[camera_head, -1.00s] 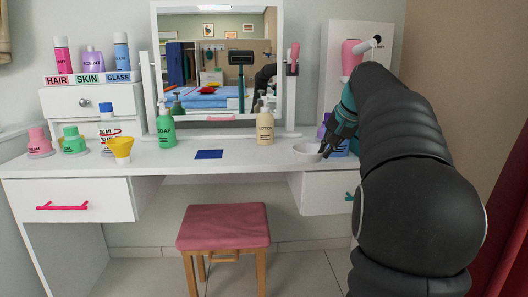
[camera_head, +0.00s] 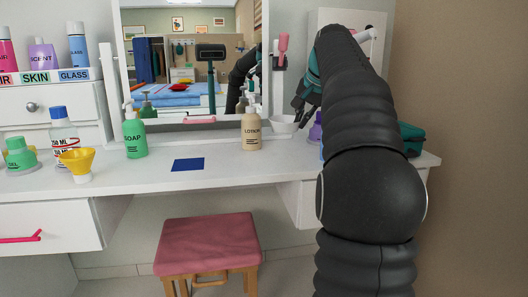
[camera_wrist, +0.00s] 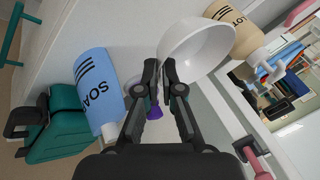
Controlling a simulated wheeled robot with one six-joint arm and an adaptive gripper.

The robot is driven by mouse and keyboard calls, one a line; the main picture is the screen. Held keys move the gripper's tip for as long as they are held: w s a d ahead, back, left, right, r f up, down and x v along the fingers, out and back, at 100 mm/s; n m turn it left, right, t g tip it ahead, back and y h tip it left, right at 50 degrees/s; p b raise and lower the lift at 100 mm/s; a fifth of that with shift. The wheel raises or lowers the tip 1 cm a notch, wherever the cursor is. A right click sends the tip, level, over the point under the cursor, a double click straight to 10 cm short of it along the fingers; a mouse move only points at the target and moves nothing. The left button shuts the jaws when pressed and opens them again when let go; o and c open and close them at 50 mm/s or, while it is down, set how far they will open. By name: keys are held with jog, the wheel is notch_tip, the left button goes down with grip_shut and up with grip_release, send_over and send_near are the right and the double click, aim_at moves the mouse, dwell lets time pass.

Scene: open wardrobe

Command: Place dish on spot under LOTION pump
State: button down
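The small white dish (camera_head: 284,125) is at my gripper (camera_head: 301,118), just right of the beige LOTION bottle (camera_head: 251,133) with its pump. In the wrist view the fingertips (camera_wrist: 160,68) are close together on the dish's rim, and the white dish (camera_wrist: 198,48) tilts in that picture. The dish appears to hang above the tabletop toward the back. The beige LOTION bottle (camera_wrist: 232,28) is right of the dish there. A flat dark blue square (camera_head: 188,164) lies on the table, left of and in front of the LOTION bottle.
A green SOAP bottle (camera_head: 134,137) and yellow funnel (camera_head: 77,162) stand left on the white table (camera_head: 225,172). The mirror (camera_head: 190,60) rises behind. A blue SOAP bottle (camera_wrist: 98,88) shows in the wrist view. A pink stool (camera_head: 207,243) stands in front. The table's front middle is clear.

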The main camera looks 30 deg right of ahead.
jog(key=w+a+f, duration=0.2)
jog(key=w+a, duration=0.1)
jog(key=w+a+f+b, duration=0.1)
jog(key=w+a+f, duration=0.2)
jog(key=shift+w+a+f, duration=0.2)
jog(key=shift+w, duration=0.15)
jog(key=shift+f+b, duration=1.1)
jog(key=shift+f, duration=0.85)
jog(key=c, duration=1.3)
grip_release()
jog(key=shift+f, duration=0.1)
jog(key=shift+s+r, duration=0.1)
jog(key=shift+r, duration=0.2)
jog(key=p+v, duration=0.2)
jog(key=v, duration=0.9)
jog(key=shift+s+r+p, duration=0.15)
jog(key=shift+r+p, duration=0.15)
jog(key=shift+p, duration=0.05)
